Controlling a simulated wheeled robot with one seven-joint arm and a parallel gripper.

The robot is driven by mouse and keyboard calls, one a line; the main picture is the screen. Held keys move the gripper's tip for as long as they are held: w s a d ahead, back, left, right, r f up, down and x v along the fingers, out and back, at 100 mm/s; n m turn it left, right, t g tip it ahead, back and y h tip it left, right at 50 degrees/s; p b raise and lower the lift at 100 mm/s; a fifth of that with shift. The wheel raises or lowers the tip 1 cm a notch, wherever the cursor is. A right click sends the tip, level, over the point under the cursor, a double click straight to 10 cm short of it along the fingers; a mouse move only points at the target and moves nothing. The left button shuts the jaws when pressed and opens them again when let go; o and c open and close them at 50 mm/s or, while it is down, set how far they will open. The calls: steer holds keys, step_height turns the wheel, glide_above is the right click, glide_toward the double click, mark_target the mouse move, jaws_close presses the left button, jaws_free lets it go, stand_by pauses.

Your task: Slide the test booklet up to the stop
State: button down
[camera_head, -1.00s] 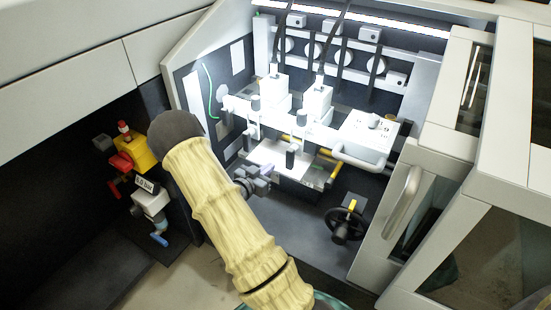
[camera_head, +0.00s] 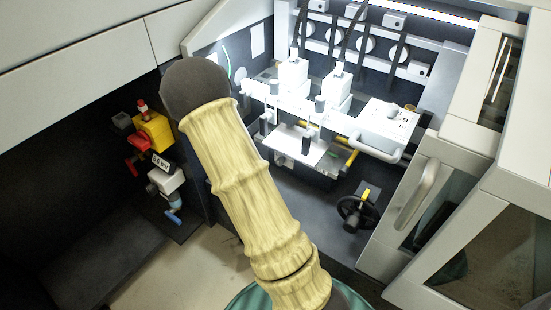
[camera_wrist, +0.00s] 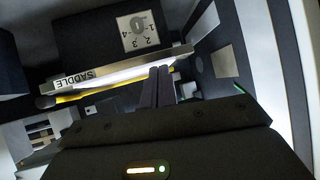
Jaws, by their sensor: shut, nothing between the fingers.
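The saddle (camera_wrist: 125,70) crosses the upper part of the wrist view as a pale bar with a "SADDLE" label at its left end. A bright white strip (camera_wrist: 120,77) runs along it; I cannot tell whether this is the booklet's edge. In the head view a flat white surface (camera_head: 290,146) lies under the stitching heads; a booklet cannot be told apart on it. My gripper (camera_wrist: 161,70) is shut and empty, its dark fingertips overlapping the right part of the saddle in the picture. Contact cannot be judged. In the head view my arm hides my gripper.
A square scale plate (camera_wrist: 139,31) with numbers stands above the saddle. White stitching heads (camera_head: 337,92) are over the work area. A black handwheel (camera_head: 357,213) is at the lower right of the machine, beside an open door (camera_head: 412,205). A yellow and red valve unit (camera_head: 152,133) stands left.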

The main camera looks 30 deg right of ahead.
steer(key=s+a+r+n+y, duration=0.2)
steer(key=a+r+n+y, duration=0.15)
steer(key=a, duration=0.25)
steer(key=s+a+r+n+y, duration=0.2)
steer(key=s+a+y, duration=0.15)
steer(key=a, duration=0.25)
steer(key=s+a+r+n+g+y, duration=0.1)
steer(key=s+a+r+n+g, duration=0.1)
steer(key=s, duration=0.5)
steer(key=s+a+r+n+g+y, duration=0.1)
steer(key=s+a+r+n+g, duration=0.1)
steer(key=s+n, duration=0.2)
steer(key=s, duration=0.2)
steer(key=shift+s, duration=0.35)
